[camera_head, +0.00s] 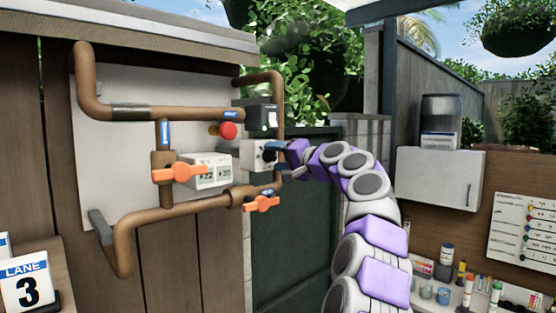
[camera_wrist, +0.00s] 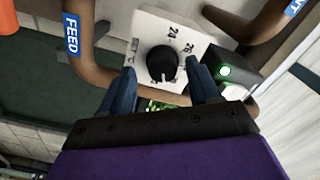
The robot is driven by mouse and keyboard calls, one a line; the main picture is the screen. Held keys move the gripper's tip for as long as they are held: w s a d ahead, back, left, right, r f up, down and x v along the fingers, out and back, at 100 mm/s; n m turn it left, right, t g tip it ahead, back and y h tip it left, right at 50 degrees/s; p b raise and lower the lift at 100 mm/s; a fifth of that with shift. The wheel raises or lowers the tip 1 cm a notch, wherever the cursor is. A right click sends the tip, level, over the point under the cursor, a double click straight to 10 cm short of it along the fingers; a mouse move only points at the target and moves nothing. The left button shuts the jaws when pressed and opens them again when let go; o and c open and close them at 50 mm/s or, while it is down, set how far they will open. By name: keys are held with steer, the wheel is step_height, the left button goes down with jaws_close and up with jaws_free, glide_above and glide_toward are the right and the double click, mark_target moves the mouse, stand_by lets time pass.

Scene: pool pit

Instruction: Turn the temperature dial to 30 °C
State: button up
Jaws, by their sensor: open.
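The temperature dial is a round black knob (camera_wrist: 161,64) on a white control box (camera_wrist: 149,26) in the wrist view. Printed numbers including 24 and 26 curve around it. In the wrist view the box appears turned, and other marks are too small or hidden. My gripper (camera_wrist: 163,82) is open, its two blue fingers pointing at the box, one on each side of the knob's near edge. I cannot tell whether either finger touches the knob.
Brown pipes (camera_head: 160,112) with orange valve handles (camera_head: 178,172) surround the box. A red button (camera_head: 228,130) and a black unit (camera_head: 262,117) with a green light sit close above. A white digital unit (camera_head: 206,170) is to the left. A shelf with bottles (camera_head: 468,290) stands at right.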

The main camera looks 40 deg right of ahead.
steer(key=s+d+b, duration=0.1)
steer(key=s+b, duration=0.1)
steer(key=s, duration=1.4)
steer(key=shift+s+d+f, duration=0.15)
steer(key=shift+s+d, duration=0.15)
steer(key=shift+s, duration=0.1)
steer(key=shift+d+b, duration=0.1)
steer(key=shift+b, duration=0.2)
steer(key=d+b, duration=0.1)
steer(key=b, duration=0.2)
steer(key=shift+s+m, duration=0.15)
steer(key=shift+m, duration=0.25)
steer(key=w+a+p, duration=0.1)
steer(key=w, duration=0.4)
steer(key=w+a+p, duration=0.1)
steer(key=w, duration=0.5)
steer(key=w+p, duration=0.1)
steer(key=w, duration=0.4)
steer(key=shift+w+a+r, duration=0.15)
steer(key=shift+a+r, duration=0.1)
steer(key=shift+a, duration=0.15)
steer(key=shift+w+a, duration=0.15)
steer(key=shift+w, duration=0.35)
